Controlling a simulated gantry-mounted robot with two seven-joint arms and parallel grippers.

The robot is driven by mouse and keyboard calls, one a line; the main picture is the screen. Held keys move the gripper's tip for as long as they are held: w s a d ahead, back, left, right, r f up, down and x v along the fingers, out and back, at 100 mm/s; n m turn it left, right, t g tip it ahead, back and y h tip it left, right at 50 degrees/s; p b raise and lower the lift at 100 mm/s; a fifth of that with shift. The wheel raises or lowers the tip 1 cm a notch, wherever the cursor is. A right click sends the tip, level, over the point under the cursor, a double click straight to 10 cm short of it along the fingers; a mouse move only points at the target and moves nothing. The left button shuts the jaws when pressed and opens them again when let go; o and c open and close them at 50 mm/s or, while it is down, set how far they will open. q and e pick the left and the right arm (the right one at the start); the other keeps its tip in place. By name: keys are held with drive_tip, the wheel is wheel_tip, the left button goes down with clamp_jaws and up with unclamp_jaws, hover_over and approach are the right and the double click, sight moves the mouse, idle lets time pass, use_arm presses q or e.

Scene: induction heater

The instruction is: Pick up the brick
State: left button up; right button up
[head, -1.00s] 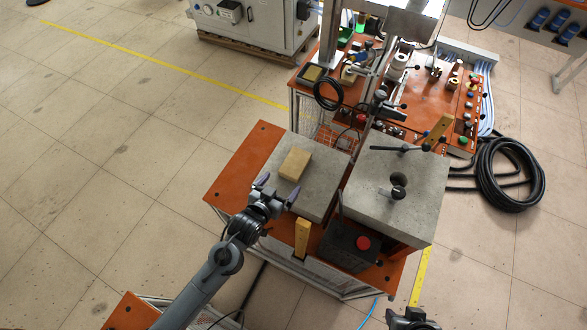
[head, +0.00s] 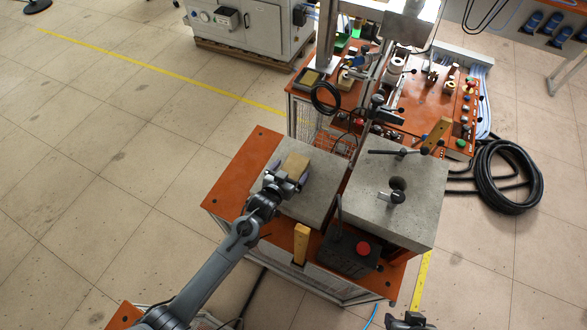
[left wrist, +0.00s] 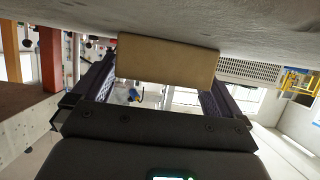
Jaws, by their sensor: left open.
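The tan brick (head: 296,164) lies on the left grey stone slab (head: 308,205). In the left wrist view the brick (left wrist: 168,60) spans the gap between the two dark fingers, against the grey slab surface. My left gripper (head: 289,172) is open, with its fingertips at either side of the brick's near end. In the left wrist view the left gripper (left wrist: 158,84) shows no clear contact with the brick. My right gripper (head: 410,322) shows only in part at the bottom edge of the head view; its fingers cannot be made out.
A second grey slab (head: 405,205) with a black clamp handle stands to the right. A dark box with a red button (head: 362,248) and a yellow post (head: 301,243) stand at the near edge. The orange table top (head: 240,175) is bare left of the brick's slab.

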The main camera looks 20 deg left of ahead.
use_arm(q)
drive_tip(key=shift+w+d+f, duration=0.1)
drive_tip(key=shift+w+f, duration=0.15)
drive_tip(key=shift+w, duration=0.2)
drive_tip(key=shift+c, duration=0.3)
drive_tip(key=c, duration=1)
drive_tip(key=shift+r, duration=0.1)
